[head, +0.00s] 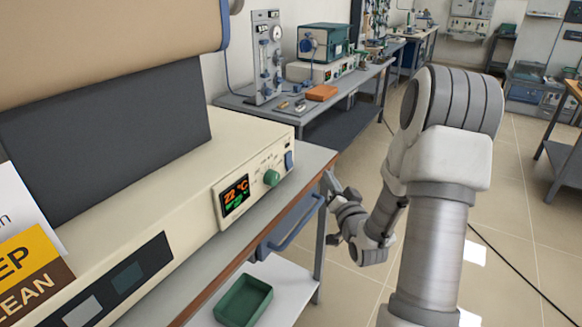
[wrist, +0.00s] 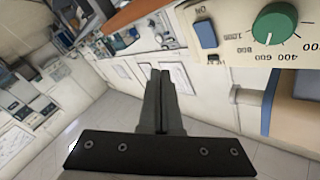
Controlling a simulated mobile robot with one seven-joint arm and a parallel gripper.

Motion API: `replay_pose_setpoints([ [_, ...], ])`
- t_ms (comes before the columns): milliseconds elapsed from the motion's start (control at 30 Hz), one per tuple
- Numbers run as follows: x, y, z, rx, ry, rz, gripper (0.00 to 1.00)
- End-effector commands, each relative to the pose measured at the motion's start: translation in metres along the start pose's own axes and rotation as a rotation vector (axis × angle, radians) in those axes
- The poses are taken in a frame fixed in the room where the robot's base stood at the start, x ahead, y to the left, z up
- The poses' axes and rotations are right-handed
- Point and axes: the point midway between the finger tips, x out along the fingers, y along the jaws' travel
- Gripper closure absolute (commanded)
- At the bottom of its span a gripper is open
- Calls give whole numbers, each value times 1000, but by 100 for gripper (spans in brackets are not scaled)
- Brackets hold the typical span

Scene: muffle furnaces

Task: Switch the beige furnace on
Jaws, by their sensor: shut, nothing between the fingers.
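The beige furnace (head: 130,215) stands on a bench at the left of the head view. Its front panel carries a lit display (head: 235,195) reading about 22 °C, a green knob (head: 272,178) and a blue switch (head: 289,160) near the right end. The wrist view shows the blue switch (wrist: 206,34) and the green knob (wrist: 275,24) at upper right. My gripper (head: 328,180) is in front of and to the right of the panel, apart from it. Its fingers (wrist: 160,75) are shut and empty, to the left of the switch in the wrist view. I cannot tell the switch's position.
A blue-grey handle (head: 290,222) sticks out below the bench edge, close to my gripper. A green tray (head: 244,300) lies on the lower shelf. Another bench (head: 345,82) with a teal-topped unit (head: 322,42) stands behind. The floor (head: 530,190) at right is largely open.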

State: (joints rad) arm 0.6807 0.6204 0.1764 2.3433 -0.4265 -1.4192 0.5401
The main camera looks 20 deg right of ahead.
Motion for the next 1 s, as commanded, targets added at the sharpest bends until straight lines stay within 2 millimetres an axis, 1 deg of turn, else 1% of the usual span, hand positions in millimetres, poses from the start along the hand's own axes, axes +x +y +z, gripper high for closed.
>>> replay_pose_setpoints([
  [400,38,-29,29,1,-2,-2,100],
  [500,46,-33,37,-1,-1,-2,100],
  [600,52,-38,40,-2,-1,-2,100],
  [800,57,-42,42,-1,-1,1,100],
  [1000,58,-42,42,-1,-1,1,100],
])
